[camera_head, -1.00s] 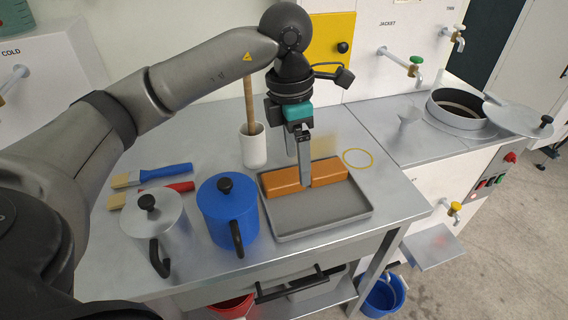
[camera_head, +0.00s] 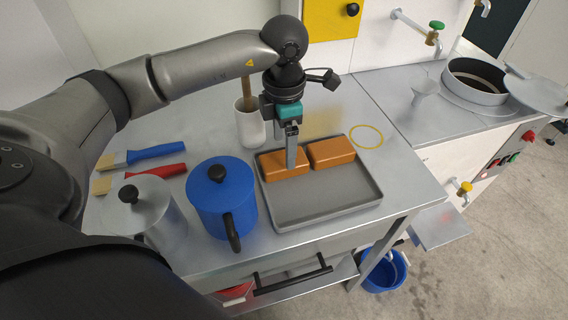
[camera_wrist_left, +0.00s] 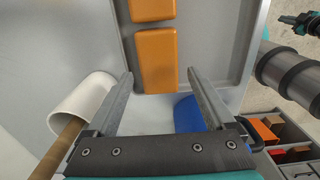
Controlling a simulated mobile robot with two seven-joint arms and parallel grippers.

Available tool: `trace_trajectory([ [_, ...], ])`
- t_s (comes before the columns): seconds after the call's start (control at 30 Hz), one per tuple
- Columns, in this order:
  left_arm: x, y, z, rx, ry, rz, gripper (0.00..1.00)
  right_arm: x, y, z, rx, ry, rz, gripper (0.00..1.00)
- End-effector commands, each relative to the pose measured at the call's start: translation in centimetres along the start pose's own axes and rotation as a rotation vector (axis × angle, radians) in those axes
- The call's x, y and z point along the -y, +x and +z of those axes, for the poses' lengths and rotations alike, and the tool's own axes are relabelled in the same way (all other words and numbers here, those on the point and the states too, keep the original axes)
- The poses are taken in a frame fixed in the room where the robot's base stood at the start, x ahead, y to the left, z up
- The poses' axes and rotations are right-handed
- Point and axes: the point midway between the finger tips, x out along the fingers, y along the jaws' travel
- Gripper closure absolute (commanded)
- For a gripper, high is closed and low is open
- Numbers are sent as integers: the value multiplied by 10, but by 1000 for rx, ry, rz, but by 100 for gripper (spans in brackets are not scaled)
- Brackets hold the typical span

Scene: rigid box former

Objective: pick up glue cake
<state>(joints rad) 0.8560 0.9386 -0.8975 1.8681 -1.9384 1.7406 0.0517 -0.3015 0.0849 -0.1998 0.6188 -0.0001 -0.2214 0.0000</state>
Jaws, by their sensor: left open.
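Two orange-brown glue cakes lie in a grey tray (camera_head: 325,212) on the metal bench. The left cake (camera_head: 272,166) is partly covered by a finger of my left gripper (camera_head: 291,162); the right cake (camera_head: 331,152) lies beside it with a small gap. In the left wrist view, my left gripper (camera_wrist_left: 160,74) is open and empty. The nearer cake (camera_wrist_left: 157,60) is centred ahead of the two fingers, and part of the other cake (camera_wrist_left: 152,9) shows at the top edge. At top right there, what looks like my right gripper (camera_wrist_left: 302,22) shows small; its jaws are unclear.
A white cup (camera_head: 250,125) with a wooden handle stands behind the tray. A blue lidded pot (camera_head: 222,200) and a silver one (camera_head: 145,210) stand left of it. Two brushes (camera_head: 150,152) lie farther left.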

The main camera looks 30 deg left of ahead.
Motion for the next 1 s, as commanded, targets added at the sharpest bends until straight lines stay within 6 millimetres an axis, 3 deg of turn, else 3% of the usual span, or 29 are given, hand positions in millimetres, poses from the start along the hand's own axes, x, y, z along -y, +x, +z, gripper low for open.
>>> trace_trajectory([
  [0.4,-1,49,0,-1,1,-1,12,3,8,-5,-11,3,-4,100],
  [0.67,-1,52,0,0,1,0,14,7,8,-5,-11,5,-8,100],
  [1.0,-1,52,0,0,1,0,52,6,8,-4,-8,4,-8,100],
])
